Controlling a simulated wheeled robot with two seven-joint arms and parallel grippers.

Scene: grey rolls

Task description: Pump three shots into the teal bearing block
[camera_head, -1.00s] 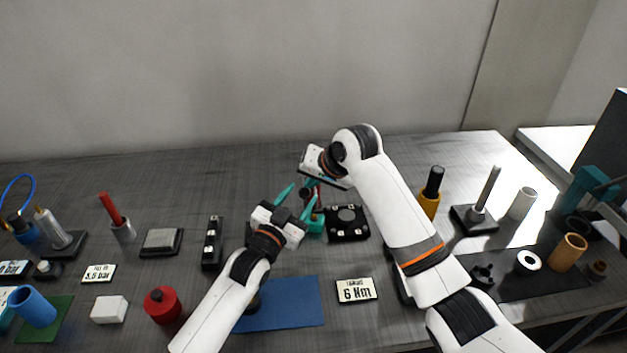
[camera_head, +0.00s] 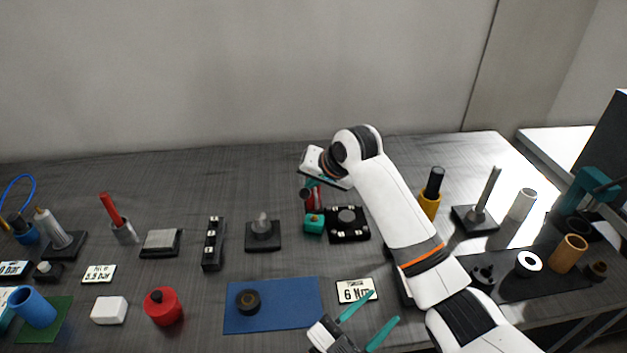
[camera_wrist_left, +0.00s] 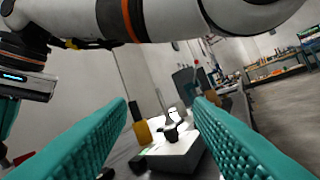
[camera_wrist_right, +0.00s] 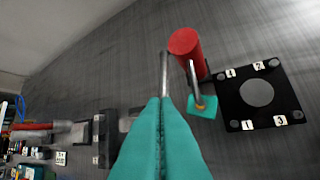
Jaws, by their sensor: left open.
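The teal bearing block (camera_head: 313,225) sits on the table at the left edge of a black plate; in the right wrist view (camera_wrist_right: 203,107) a thin metal spout reaches its top from a red cylinder (camera_wrist_right: 187,42). I cannot tell if they touch. The red cylinder, which looks like a pump, also shows in the head view (camera_head: 309,197). My right gripper (camera_head: 312,182) is above it, partly hidden. In the right wrist view its teal fingers are together, with a thin grey lever (camera_wrist_right: 163,70) at their tips. My left gripper (camera_head: 371,318) is open and empty at the table's front.
The black plate (camera_head: 348,237) has numbered corners. A blue mat (camera_head: 290,305) with a dark ring (camera_head: 248,300), a "6 Nm" card (camera_head: 357,290) and a grey cone on a stand (camera_head: 262,235) are nearby. My right arm crosses the table right of the plate.

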